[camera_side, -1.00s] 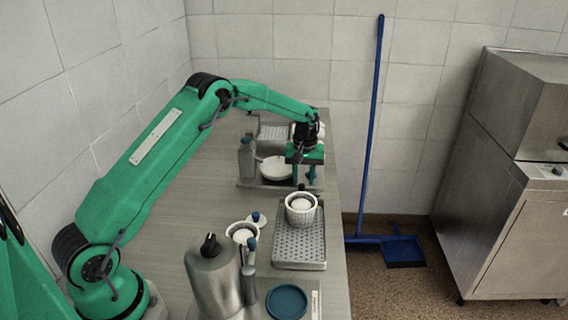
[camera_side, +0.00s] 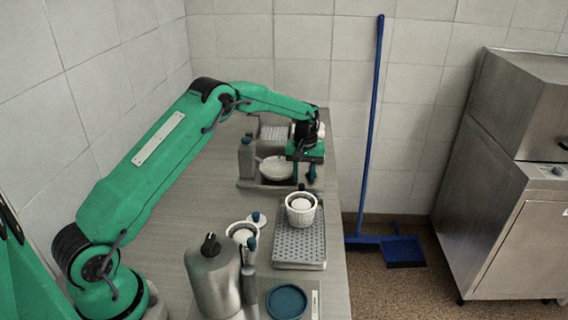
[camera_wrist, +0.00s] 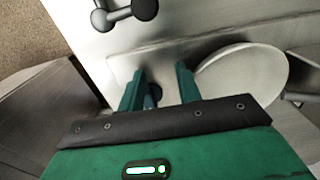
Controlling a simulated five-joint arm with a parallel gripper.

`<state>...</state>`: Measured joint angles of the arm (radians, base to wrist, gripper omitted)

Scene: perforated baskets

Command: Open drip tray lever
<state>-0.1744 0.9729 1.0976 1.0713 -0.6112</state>
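My gripper (camera_side: 303,172) is over the right side of the far machine (camera_side: 250,183), fingers pointing down. In the wrist view my gripper's green fingers (camera_wrist: 162,88) stand apart. A small dark blue piece (camera_wrist: 153,96), perhaps the lever, shows between them, nearer the left finger; I cannot tell whether they touch. A white round disc (camera_side: 276,165) is left of my gripper, with a dark gap under its front edge. In the wrist view the disc (camera_wrist: 245,78) is right of the fingers. The drip tray itself is not clearly made out.
A nearer perforated metal tray (camera_side: 300,247) holds a white ribbed cup (camera_side: 301,213).

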